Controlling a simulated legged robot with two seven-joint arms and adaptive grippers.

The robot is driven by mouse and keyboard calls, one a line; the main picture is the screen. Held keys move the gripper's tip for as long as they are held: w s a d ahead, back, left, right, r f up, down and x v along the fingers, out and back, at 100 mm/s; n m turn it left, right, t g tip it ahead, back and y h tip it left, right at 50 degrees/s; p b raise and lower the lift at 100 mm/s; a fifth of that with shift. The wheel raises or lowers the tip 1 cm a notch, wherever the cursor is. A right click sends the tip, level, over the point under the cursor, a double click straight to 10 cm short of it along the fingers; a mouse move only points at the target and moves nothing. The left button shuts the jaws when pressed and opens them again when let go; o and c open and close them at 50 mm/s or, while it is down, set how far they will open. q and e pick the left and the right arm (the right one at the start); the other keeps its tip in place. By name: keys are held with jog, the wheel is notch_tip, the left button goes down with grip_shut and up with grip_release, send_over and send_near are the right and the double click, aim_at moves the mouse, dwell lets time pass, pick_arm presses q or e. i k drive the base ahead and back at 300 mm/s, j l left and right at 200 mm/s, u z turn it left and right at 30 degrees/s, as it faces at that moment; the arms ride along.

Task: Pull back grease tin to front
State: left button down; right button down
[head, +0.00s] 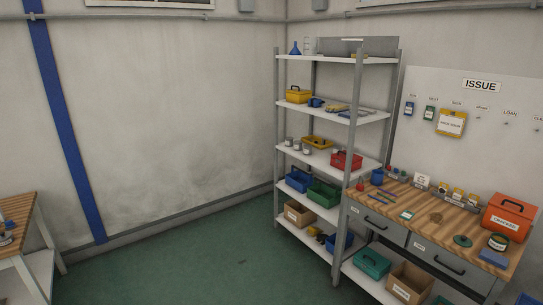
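No grease tin can be named for certain, as labels are too small to read. A dark round tin with a pale label (498,242) stands on the wooden bench at the right, near its front right corner. Several small grey tins (297,146) stand at the left end of a middle shelf on the metal rack (342,150). Neither of my grippers is in view.
The wooden bench top (420,207) also holds an orange toolbox (508,217), a blue block (494,258) and small tools. An open cardboard box (409,282) sits below. Another bench (18,210) stands at the left edge. The green floor (190,262) between is clear.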

aim_at(337, 148)
jog(key=i+u, duration=0.35)
jog(key=i, duration=2)
jog(key=i+z, duration=0.1)
jog(key=i, duration=0.4)
jog(key=i+j+z, duration=0.1)
jog(key=i, duration=0.4)
jog(key=i+j+z, duration=0.1)
jog(key=i, duration=0.35)
jog(key=i+j+z, duration=0.1)
jog(key=i, duration=0.4)
